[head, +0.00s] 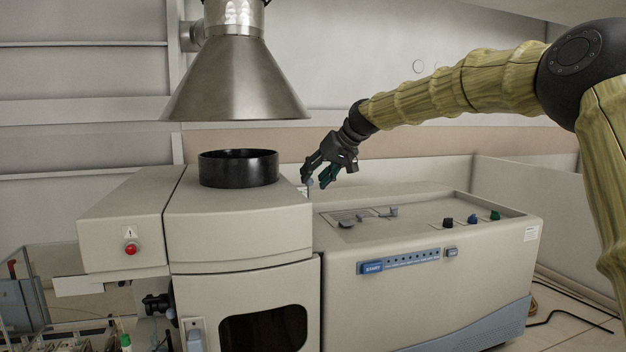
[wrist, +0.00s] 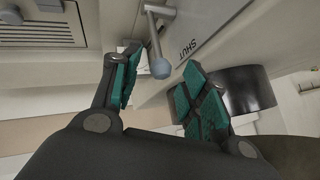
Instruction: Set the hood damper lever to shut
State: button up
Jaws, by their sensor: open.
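The damper lever is a thin metal rod with a grey-blue ball knob (head: 309,184), at the right rear edge of the cream instrument's taller section. In the wrist view the knob (wrist: 159,68) hangs from the rod (wrist: 154,35), with the printed word SHUT (wrist: 181,48) on the panel to its right. My gripper (head: 318,182) is open at the lever, its green-padded fingers pointing down. In the wrist view the fingers (wrist: 158,85) stand apart on either side of the knob, with visible gaps. I cannot tell whether the knob is fully between the pads in depth.
A black round collar (head: 238,169) stands on the instrument to the left of my gripper, under a metal exhaust hood (head: 237,85). The lower section at right carries small knobs (head: 472,219) and a blue button strip (head: 400,261).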

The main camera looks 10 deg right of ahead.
jog(key=v, duration=1)
jog(key=shift+d, duration=0.15)
jog(key=shift+s, duration=0.1)
